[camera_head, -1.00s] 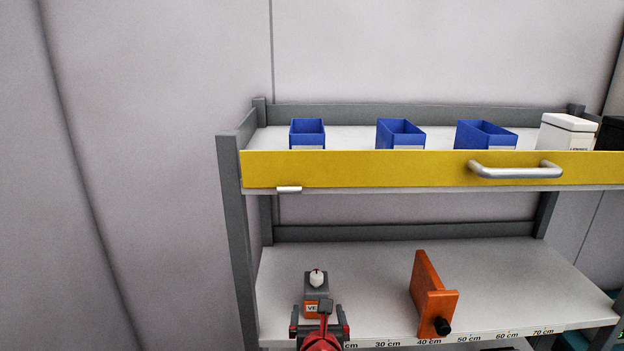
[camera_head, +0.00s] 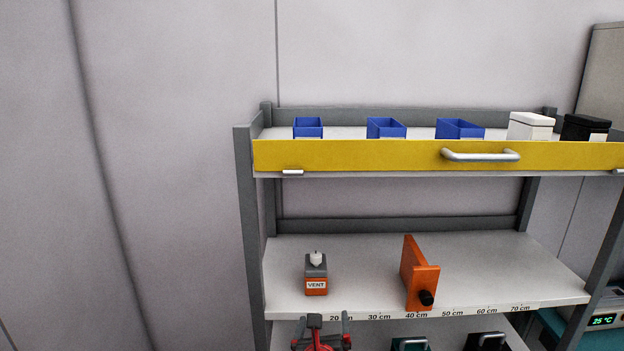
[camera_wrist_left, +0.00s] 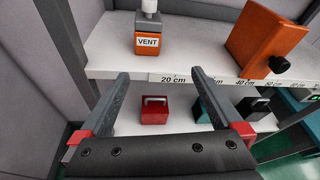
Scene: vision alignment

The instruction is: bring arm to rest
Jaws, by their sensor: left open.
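My left gripper (camera_head: 322,328) shows at the bottom of the head view, in front of the shelf edge. In the left wrist view its two fingers (camera_wrist_left: 157,100) are spread apart with nothing between them. Beyond them stands a grey and orange block with a white knob, labelled VENT (camera_head: 316,276), upright on the middle shelf (camera_head: 360,265). The vent block also shows in the left wrist view (camera_wrist_left: 148,42), apart from the fingers. My right gripper is not in view.
An orange bracket with a black knob (camera_head: 417,275) stands right of the vent. A red block (camera_wrist_left: 154,110) and a teal one (camera_wrist_left: 205,110) sit on the lower shelf. Blue bins (camera_head: 386,128) stand above, behind a yellow front board (camera_head: 360,157) with a handle.

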